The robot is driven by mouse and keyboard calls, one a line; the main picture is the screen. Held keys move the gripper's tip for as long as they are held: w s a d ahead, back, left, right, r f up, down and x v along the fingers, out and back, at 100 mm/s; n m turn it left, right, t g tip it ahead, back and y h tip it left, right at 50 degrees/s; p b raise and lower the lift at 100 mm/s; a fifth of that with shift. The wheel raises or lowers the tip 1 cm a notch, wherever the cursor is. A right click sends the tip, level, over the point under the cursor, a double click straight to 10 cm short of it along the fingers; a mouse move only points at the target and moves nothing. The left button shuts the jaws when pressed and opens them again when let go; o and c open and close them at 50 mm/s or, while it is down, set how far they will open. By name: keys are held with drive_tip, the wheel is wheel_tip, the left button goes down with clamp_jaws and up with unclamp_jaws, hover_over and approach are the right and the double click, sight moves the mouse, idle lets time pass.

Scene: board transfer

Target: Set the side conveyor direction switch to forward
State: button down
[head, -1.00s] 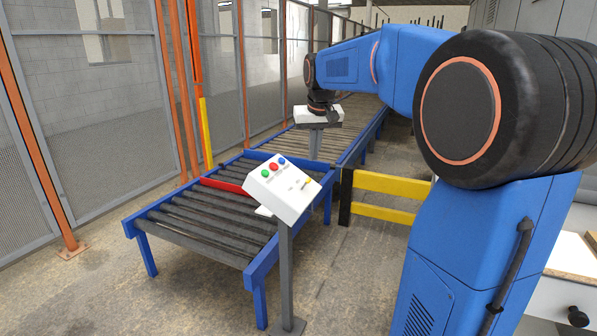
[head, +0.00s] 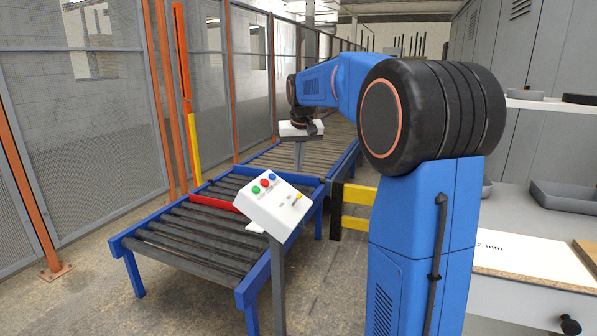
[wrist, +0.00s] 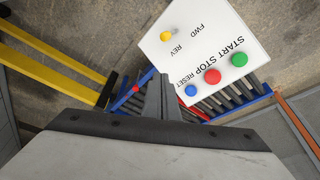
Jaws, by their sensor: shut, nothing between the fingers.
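The white control box (head: 268,207) stands tilted on a grey post beside the conveyor. It carries green, red and blue buttons and a yellow direction switch (head: 297,198). In the wrist view the yellow switch (wrist: 166,37) sits near the FWD and REV labels; which one it points to I cannot tell. My gripper (head: 299,165) points down beyond the box in the head view, apart from it. In the wrist view its fingers (wrist: 166,80) are shut and empty, close to the panel's edge in the picture, with the switch above them.
The roller side conveyor (head: 190,241) has a blue frame and a red bar (head: 221,201) across it. A yellow barrier (head: 358,208) stands right of the box. Mesh fencing (head: 90,130) runs along the left. A workbench (head: 520,254) with a grey tray (head: 570,195) is at right.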

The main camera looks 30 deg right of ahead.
hover_over(296, 194)
drive_tip(key=s, duration=0.1)
wheel_tip(296, 194, down, 8)
drive_tip(key=shift+s+a, duration=0.15)
drive_tip(key=shift+s+f, duration=0.15)
drive_tip(key=shift+s+a, duration=0.35)
drive_tip(key=shift+s, duration=0.5)
drive_tip(key=shift+s+a, duration=0.3)
drive_tip(key=shift+s, duration=0.55)
drive_tip(key=shift+s+a+r+m+t+h, duration=0.3)
drive_tip(key=shift+t+h, duration=0.1)
drive_tip(key=shift+h, duration=0.2)
drive_tip(key=shift+s+a+m+t+h, duration=0.3)
drive_tip(key=shift+a+m+h, duration=0.1)
drive_tip(key=shift+h, duration=0.4)
drive_tip(key=shift+s+a, duration=0.55)
drive_tip(key=shift+w+d, duration=0.15)
drive_tip(key=shift+w, duration=0.05)
